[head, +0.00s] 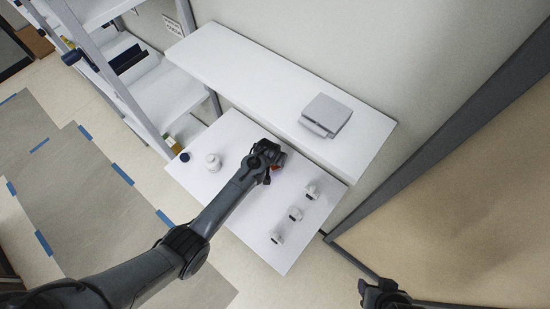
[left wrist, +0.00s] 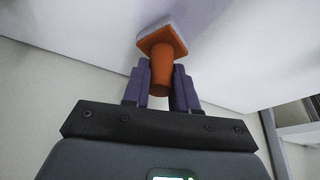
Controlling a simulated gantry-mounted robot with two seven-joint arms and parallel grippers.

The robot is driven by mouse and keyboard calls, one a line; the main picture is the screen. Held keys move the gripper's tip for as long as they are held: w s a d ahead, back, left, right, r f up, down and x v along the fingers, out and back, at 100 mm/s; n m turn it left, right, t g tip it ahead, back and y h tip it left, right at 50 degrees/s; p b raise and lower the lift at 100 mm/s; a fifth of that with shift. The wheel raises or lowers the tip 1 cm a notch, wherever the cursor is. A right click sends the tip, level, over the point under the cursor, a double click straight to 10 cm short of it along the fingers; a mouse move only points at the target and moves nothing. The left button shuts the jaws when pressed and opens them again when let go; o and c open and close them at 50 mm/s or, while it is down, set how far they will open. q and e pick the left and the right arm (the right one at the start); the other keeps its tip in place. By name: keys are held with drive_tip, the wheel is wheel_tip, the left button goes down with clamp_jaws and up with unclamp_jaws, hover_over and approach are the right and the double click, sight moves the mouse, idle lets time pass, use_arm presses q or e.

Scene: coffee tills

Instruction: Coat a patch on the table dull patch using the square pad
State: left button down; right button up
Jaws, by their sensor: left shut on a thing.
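The square pad (left wrist: 163,40) has an orange square back, an orange upright handle and a pale face. My left gripper (left wrist: 161,88) is shut on its handle. The pale face is against or very close to the white table (head: 245,219); I cannot tell which. In the head view my left gripper (head: 272,157) is over the back part of the table and hides most of the pad. I cannot make out a distinct dull patch; the gripper and arm cover part of the tabletop. My right gripper (head: 382,293) is at the bottom right, off the table, its jaws unclear.
Three small white cups, far (head: 311,191), middle (head: 295,213) and near (head: 276,237), stand to the gripper's right. A white pot (head: 213,162) and dark round item (head: 184,156) are to its left. A raised white shelf (head: 250,66) behind holds a grey box (head: 326,113).

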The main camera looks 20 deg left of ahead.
use_arm(q)
drive_tip(key=shift+d+r, duration=0.1)
drive_tip(key=shift+d, duration=0.05)
idle(0.5)
drive_tip(key=shift+s+d+p, duration=0.15)
drive_tip(key=shift+d+p, duration=0.2)
drive_tip(key=shift+s, duration=0.1)
idle(0.5)
drive_tip(key=shift+s+a+p, duration=0.2)
drive_tip(key=shift+s+p, duration=0.35)
drive_tip(key=shift+p, duration=0.3)
drive_tip(key=shift+s+a+p, duration=0.15)
drive_tip(key=shift+s+p, duration=0.25)
drive_tip(key=shift+s, duration=0.15)
